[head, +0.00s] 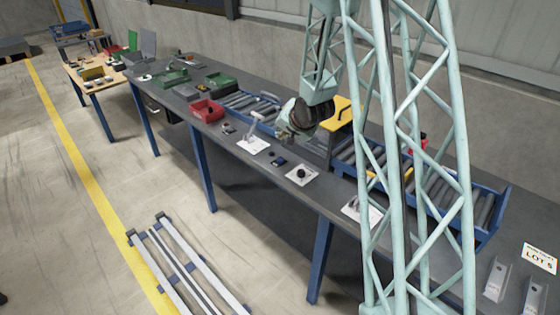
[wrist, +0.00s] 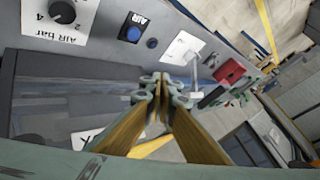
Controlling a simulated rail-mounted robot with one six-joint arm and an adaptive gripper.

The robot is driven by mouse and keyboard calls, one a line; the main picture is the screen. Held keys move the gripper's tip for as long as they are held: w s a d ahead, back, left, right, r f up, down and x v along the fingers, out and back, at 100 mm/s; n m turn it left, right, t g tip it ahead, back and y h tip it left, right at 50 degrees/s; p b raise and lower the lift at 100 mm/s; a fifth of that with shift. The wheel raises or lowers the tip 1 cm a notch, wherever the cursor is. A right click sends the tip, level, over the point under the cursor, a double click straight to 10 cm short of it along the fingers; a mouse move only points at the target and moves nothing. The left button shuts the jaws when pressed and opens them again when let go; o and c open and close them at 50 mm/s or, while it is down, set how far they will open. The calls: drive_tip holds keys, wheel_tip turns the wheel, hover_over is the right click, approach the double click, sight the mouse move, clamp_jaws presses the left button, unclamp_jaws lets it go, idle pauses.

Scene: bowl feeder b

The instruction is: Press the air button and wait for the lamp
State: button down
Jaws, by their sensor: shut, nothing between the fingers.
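The blue air button (wrist: 133,34) sits on a dark square base beside a small "AIR" label in the wrist view. It shows as a small blue spot on the bench in the head view (head: 278,160). A small dark round piece (wrist: 152,43) sits beside the button; it may be the lamp and shows no glow. My gripper (wrist: 160,79) is shut and empty, its fingertips together. In the wrist view the fingertips lie below the button in the picture, apart from it. In the head view the gripper is over the bench, behind the button, its fingertips hard to make out.
A black knob (wrist: 62,12) on a white "AIR bar" plate and a lever on a white plate (head: 253,145) flank the button. A red bin (head: 207,111), roller conveyor (head: 345,155) and yellow part (head: 337,113) stand nearby on the bench.

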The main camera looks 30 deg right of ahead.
sight(281, 160)
drive_tip(key=shift+f+b, duration=2.85)
drive_tip(key=shift+f, duration=1.45)
drive_tip(key=shift+f+b, duration=0.7)
drive_tip(key=shift+f, duration=0.2)
drive_tip(key=shift+r, duration=0.25)
drive_tip(key=shift+r+p, duration=0.5)
drive_tip(key=shift+r, duration=0.15)
drive_tip(key=shift+r, duration=0.15)
drive_tip(key=shift+r+p, duration=1.6)
drive_tip(key=shift+r, duration=0.75)
